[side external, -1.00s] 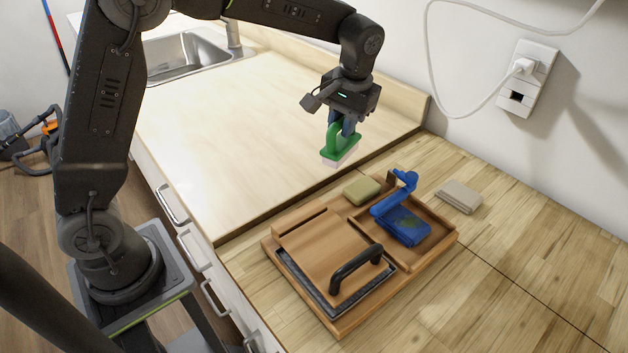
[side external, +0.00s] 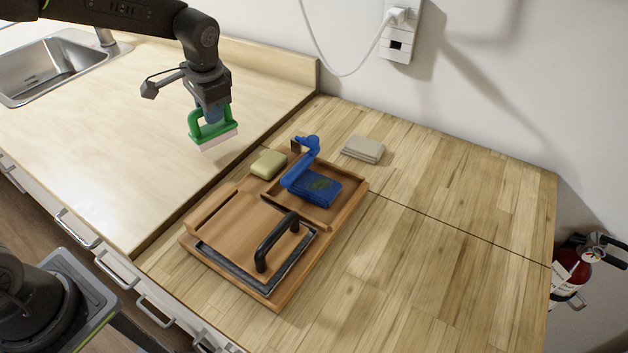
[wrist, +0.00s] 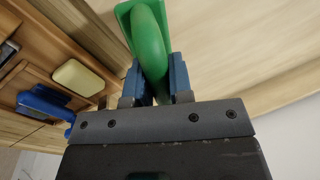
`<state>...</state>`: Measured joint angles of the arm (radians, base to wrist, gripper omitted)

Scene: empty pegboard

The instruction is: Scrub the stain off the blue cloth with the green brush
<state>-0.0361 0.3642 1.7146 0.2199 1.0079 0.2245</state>
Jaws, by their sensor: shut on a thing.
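The green brush (side external: 212,130), with pale bristles facing down, hangs in my gripper (side external: 212,112) above the pale counter, left of the wooden tray. My gripper is shut on its handle; the wrist view shows the blue fingers on both sides of the green brush (wrist: 148,40). The brush is apart from the cloth.
The wooden tray (side external: 225,276) has a panel with a black handle (side external: 275,240) in its left part. A yellow-green sponge or soap block (side external: 268,164) sits at its back edge. A folded beige cloth (side external: 363,148) lies behind. The wooden counter at right is clear.

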